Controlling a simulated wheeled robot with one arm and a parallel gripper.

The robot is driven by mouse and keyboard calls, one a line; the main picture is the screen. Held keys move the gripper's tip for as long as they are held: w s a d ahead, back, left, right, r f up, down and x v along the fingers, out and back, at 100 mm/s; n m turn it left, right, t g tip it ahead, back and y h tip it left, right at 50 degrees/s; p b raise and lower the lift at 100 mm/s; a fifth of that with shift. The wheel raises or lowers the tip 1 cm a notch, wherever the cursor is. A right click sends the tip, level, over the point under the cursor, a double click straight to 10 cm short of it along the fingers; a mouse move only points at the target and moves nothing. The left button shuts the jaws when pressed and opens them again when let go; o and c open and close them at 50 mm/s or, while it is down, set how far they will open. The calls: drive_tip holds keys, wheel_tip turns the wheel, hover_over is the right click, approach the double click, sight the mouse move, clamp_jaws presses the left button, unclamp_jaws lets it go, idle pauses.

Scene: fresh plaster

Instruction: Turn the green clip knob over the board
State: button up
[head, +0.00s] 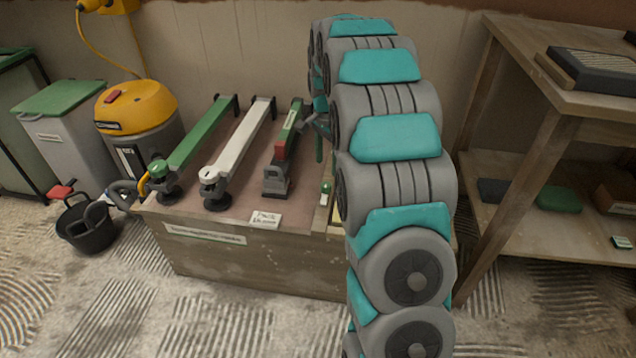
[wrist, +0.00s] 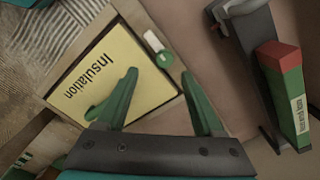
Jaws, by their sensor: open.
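The yellow board marked "Insulation" (wrist: 118,75) lies in a wooden recess in the wrist view. In the head view my arm hides nearly all of it. A small green clip knob (wrist: 165,60) with a white part sits on the frame at the board's upper right edge; it also shows in the head view (head: 326,188). My gripper (wrist: 159,72) has two green fingers, open and empty, pointing toward the knob, which appears between the fingertips. A green piece by the left finger is unclear.
On the same bench lie a tool with a green and red body (head: 283,148), a white long tool (head: 238,148) and a green one (head: 195,140). A label card (head: 265,219) is at the front edge. A wooden shelf (head: 550,240) stands right.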

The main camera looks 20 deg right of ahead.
sight(327, 184)
drive_tip(key=shift+w+d+f, duration=0.25)
drive_tip(key=shift+w+f, duration=0.15)
drive_tip(key=shift+w, duration=0.1)
wheel_tip(327, 184, down, 8)
drive_tip(key=shift+r, duration=0.2)
clamp_jaws()
idle(0.4)
